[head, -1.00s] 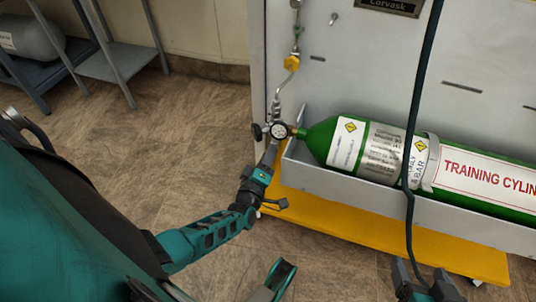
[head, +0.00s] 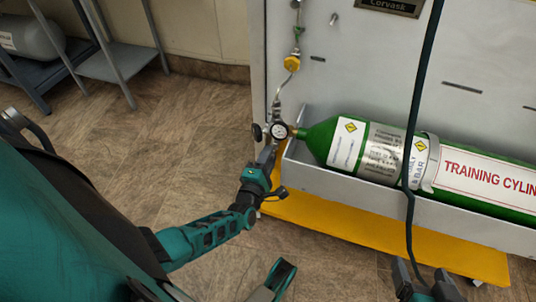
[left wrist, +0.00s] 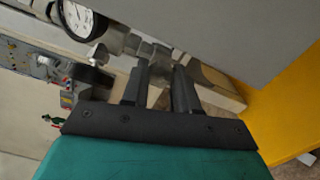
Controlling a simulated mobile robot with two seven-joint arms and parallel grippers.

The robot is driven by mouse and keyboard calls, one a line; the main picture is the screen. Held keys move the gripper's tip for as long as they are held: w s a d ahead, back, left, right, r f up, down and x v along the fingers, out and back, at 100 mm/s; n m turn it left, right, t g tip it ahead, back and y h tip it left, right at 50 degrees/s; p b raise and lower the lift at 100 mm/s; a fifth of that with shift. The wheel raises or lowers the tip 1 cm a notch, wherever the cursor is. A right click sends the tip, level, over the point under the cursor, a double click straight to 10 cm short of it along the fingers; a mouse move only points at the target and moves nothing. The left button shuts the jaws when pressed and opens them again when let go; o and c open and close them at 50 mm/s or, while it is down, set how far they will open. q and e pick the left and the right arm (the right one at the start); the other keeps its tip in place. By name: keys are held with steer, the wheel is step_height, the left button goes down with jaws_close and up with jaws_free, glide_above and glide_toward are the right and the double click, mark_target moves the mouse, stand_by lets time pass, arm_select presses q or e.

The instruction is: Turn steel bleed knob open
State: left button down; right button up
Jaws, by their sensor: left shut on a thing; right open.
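The regulator's round white gauge (head: 279,131) sits at the neck of the green cylinder (head: 322,138); the gauge also shows in the left wrist view (left wrist: 76,18). A black knob (head: 257,132) is on its left side. My left gripper (head: 268,152) reaches up from below and is shut on the steel bleed knob under the gauge. The knob itself is mostly hidden by the fingers. In the left wrist view steel fittings (left wrist: 143,47) show just beyond the fingertips.
The cylinder lies in a grey trough (head: 460,222) above a yellow base (head: 345,224). A black hose (head: 410,130) hangs in front of the cylinder. A pipe with a yellow fitting (head: 292,64) rises above the regulator.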

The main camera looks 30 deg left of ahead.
arm_select(q)
steer(key=shift+w, duration=0.1)
stand_by(0.4)
steer(key=c, duration=1.2)
jaws_free()
steer(key=o, duration=0.3)
steer(key=shift+o, duration=0.2)
